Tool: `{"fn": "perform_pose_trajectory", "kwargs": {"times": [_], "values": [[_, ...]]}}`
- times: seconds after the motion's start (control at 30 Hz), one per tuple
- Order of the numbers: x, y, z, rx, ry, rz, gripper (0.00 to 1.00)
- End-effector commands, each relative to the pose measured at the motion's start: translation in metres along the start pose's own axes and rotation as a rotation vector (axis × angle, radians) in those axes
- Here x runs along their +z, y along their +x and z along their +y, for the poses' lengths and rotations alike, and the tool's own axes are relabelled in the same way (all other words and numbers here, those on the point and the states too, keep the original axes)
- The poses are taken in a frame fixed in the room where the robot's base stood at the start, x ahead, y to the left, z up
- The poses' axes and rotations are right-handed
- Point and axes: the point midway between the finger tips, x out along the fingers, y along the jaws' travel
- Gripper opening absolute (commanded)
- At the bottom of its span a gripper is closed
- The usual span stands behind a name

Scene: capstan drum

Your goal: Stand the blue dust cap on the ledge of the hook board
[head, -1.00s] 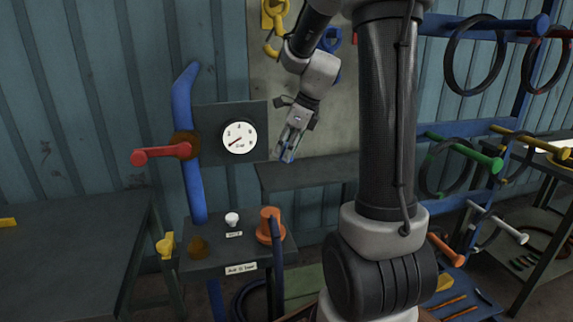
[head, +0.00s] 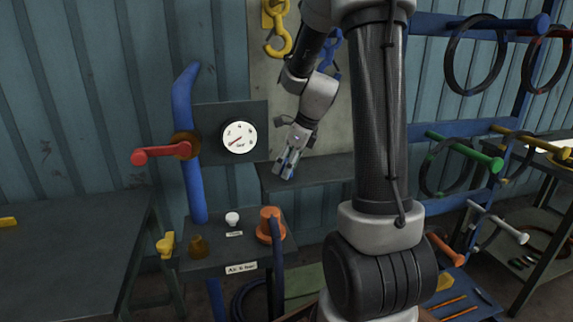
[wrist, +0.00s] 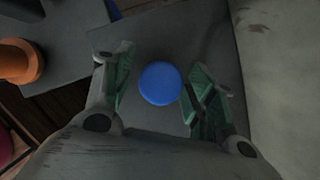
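The blue dust cap (wrist: 160,83) shows as a round blue disc between my fingers in the wrist view, over the grey ledge (wrist: 170,35). My gripper (wrist: 158,80) is open around it. A gap shows at the cap's left, and the right finger is very near its edge. In the head view my gripper (head: 284,172) points down at the left part of the ledge (head: 325,171), below the pale hook board (head: 264,80). The cap is hardly visible there. I cannot tell whether it rests on the ledge.
A yellow hook (head: 278,40) hangs on the board above. An orange capped post (head: 270,225), a white knob (head: 232,218) and a brown knob (head: 198,246) stand on the lower panel at left. A gauge (head: 239,138) is beside the board. The ledge's right part looks clear.

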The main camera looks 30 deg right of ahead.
Motion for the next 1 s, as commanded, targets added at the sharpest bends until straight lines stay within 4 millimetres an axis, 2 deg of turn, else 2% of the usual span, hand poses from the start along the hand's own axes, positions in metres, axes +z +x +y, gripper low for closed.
{"fn": "perform_pose_trajectory", "kwargs": {"times": [0.27,0.37,0.47,0.8,1.0], "values": [[0.000,-0.001,0.000,0.000,0.000,0.000,0.58],[0.002,-0.008,0.000,-0.002,-0.001,-0.001,0.58],[0.002,-0.024,-0.001,-0.003,0.001,-0.003,0.58],[0.001,-0.099,-0.001,-0.004,0.000,-0.002,0.58],[0.001,-0.121,0.001,-0.003,-0.012,0.000,0.58]]}}
